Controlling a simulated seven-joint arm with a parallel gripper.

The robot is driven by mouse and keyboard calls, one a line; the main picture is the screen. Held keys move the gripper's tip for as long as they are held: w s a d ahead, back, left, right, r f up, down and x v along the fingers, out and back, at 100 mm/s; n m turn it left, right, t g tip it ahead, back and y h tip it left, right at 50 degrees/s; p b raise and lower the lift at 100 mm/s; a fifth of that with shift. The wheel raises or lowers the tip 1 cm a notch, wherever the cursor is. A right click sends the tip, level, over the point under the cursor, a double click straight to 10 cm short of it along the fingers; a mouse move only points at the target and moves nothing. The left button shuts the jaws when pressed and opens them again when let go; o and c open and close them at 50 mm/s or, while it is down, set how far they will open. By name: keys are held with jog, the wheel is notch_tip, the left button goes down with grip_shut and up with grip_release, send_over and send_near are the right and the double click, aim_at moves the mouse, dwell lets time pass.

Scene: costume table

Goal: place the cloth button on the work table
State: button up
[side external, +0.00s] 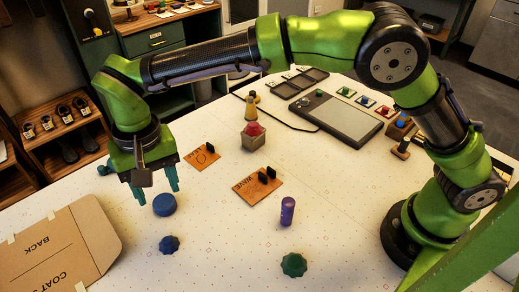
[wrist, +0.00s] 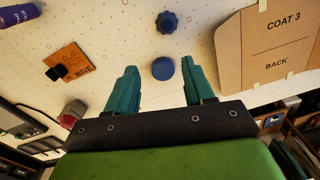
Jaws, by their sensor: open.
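A round, flat-topped blue disc (side external: 164,204) lies on the white, patterned work table (side external: 225,235); it looks the most like the cloth button, though I cannot be sure. It also shows in the wrist view (wrist: 163,68), framed between my fingertips. My gripper (side external: 157,192) is open and empty, with teal fingers pointing down just above and behind the disc in the side view. I cannot tell the exact gap. A dark blue knobbed piece (side external: 169,244) lies nearer the front and also shows in the wrist view (wrist: 167,22).
A cardboard coat pattern (side external: 60,245) covers the left corner. A purple cylinder (side external: 288,211), a green knobbed piece (side external: 294,265) and two orange cards (side external: 258,186) (side external: 203,156) lie to the right. A box with a red top (side external: 253,135) and a grey panel (side external: 336,118) stand farther back.

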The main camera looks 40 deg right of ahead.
jog(key=d+r+t+y, duration=0.1)
jog(key=d+r, duration=0.5)
jog(key=d, duration=0.3)
jog(key=d+r+t+y, duration=0.1)
jog(key=d+r, duration=0.4)
jog(key=d, duration=0.4)
jog(key=s+d+f+m+t, duration=0.1)
jog(key=s+d+t, duration=0.4)
jog(key=s+d, duration=0.9)
jog(key=shift+s+d+f+m, duration=0.15)
jog(key=shift+d+f+m, duration=0.15)
jog(key=shift+d, duration=0.75)
